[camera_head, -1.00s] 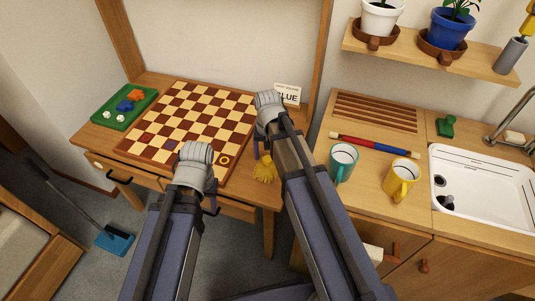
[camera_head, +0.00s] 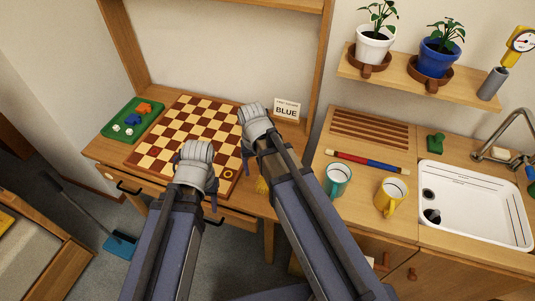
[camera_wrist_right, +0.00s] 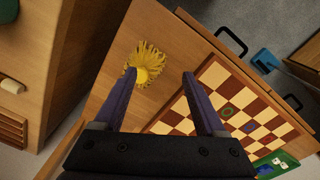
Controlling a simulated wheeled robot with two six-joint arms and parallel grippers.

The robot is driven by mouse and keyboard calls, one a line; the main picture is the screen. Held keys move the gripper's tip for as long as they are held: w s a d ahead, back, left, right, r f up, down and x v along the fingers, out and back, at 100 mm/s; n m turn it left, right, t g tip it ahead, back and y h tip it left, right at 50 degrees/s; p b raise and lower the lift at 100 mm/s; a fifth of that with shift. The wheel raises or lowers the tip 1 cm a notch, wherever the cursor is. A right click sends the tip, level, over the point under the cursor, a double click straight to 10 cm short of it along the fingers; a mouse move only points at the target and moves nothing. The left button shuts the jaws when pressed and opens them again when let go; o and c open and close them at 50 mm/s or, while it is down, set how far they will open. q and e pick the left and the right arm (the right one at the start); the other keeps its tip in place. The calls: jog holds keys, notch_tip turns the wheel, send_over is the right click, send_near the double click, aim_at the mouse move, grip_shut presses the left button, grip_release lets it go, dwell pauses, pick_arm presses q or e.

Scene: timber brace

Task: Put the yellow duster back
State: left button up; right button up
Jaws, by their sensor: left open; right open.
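The yellow duster (camera_wrist_right: 146,62) lies on the wooden desk top (camera_wrist_right: 165,40) beside the chessboard, its shaggy fringe spread out. In the head view only a bit of the duster (camera_head: 262,186) shows past my right arm. My right gripper (camera_wrist_right: 159,76) is open and empty; in the right wrist view its left fingertip overlaps the lower edge of the duster. I cannot tell whether they touch. In the head view the right gripper (camera_head: 255,160) is over the board's right side, fingers mostly hidden. My left gripper (camera_head: 197,182) is open over the board's front edge.
The chessboard (camera_head: 190,130) fills much of the desk, with a green tray (camera_head: 130,118) at its left and a "BLUE" sign (camera_head: 287,109) behind. On the right counter stand a teal mug (camera_head: 337,180), a yellow mug (camera_head: 390,196) and a sink (camera_head: 475,205). A plant shelf (camera_head: 420,75) hangs above.

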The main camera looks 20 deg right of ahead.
jog(key=s+a+n, duration=0.4)
jog(key=s+a, duration=0.1)
jog(key=s, duration=0.4)
jog(key=shift+s+a+n+h, duration=0.25)
jog(key=shift+a+n+h, duration=0.1)
jog(key=shift+n+h, duration=0.05)
jog(key=shift+r, duration=0.1)
dwell(0.3)
